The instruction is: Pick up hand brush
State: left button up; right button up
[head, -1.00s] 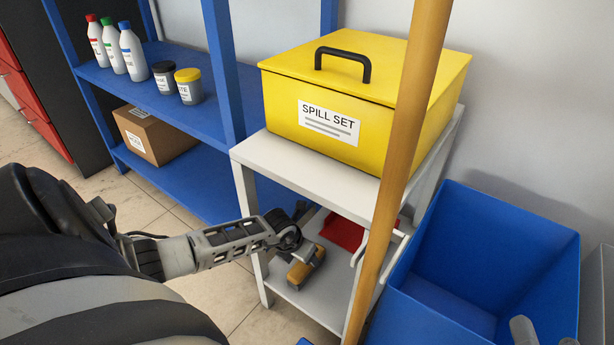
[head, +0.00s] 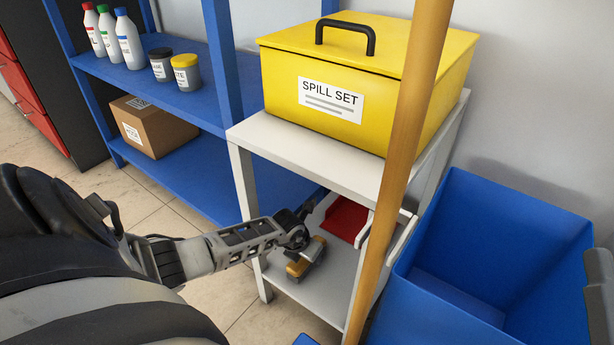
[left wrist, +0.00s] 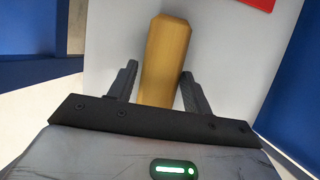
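The hand brush shows its wooden handle (left wrist: 165,58) in the left wrist view, lying between the two fingers of my left gripper (left wrist: 158,85). The fingers are apart, with a gap on the handle's left side; the right finger is close beside it, and I cannot tell if it touches. In the head view the brush (head: 307,262) lies on the lower shelf of the white stand (head: 315,293), with my left gripper over it and partly hiding it. The brush's bristles are not clear. My right gripper cannot be made out.
A yellow spill set box (head: 365,85) stands on the stand's top. A red object (head: 346,219) lies behind the brush. A wooden pole (head: 396,150) rises in front of the stand, with a blue bin (head: 500,245) at the right. A blue shelf (head: 185,180) stands at the left.

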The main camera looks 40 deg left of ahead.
pick_arm(q)
jog(key=c, duration=0.6)
jog(key=shift+c, duration=0.2)
